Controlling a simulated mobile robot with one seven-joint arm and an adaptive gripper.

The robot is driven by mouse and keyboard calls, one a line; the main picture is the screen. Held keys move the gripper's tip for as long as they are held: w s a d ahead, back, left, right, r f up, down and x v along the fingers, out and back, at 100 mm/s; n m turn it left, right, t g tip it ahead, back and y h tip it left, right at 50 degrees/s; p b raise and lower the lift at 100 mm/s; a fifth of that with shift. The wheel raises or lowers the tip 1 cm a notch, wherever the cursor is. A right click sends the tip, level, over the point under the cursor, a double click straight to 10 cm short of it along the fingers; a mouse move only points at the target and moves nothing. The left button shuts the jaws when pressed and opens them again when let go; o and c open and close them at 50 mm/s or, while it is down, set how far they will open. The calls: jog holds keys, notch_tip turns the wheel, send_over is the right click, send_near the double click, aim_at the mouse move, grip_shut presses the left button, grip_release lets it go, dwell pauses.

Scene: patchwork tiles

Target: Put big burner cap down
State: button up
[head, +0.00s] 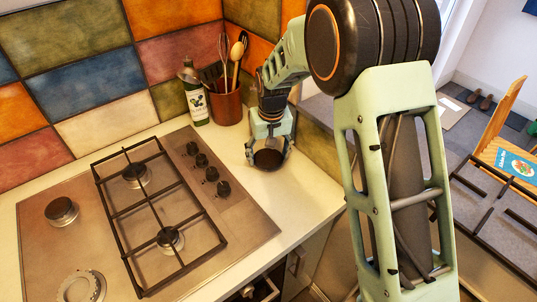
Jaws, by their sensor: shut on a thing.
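The big burner cap (268,159) is a dark round disc between the fingers of my gripper (270,150). My gripper points down, shut on the cap, over the pale counter to the right of the hob. I cannot tell whether the cap touches the counter. The steel hob (240,226) lies at the left. An open burner ring (82,287) without a cap shows at its front left. A capped burner (61,211) sits behind that ring.
A black grate (146,212) covers the hob's right part, with several knobs (211,174) beside it. A green bottle (193,97) and a utensil pot (226,106) stand behind my gripper. Bare counter (310,190) lies to the right. Another grate (500,220) is at far right.

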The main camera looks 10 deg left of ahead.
aim_at(270, 163)
jog(key=shift+f, duration=0.2)
jog(key=shift+f, duration=0.1)
jog(key=o, duration=1.3)
jog(key=r, duration=0.4)
jog(key=s+r, duration=0.1)
jog(key=r, duration=0.7)
jog(key=shift+s+d+b, duration=0.35)
jog(key=shift+d, duration=0.05)
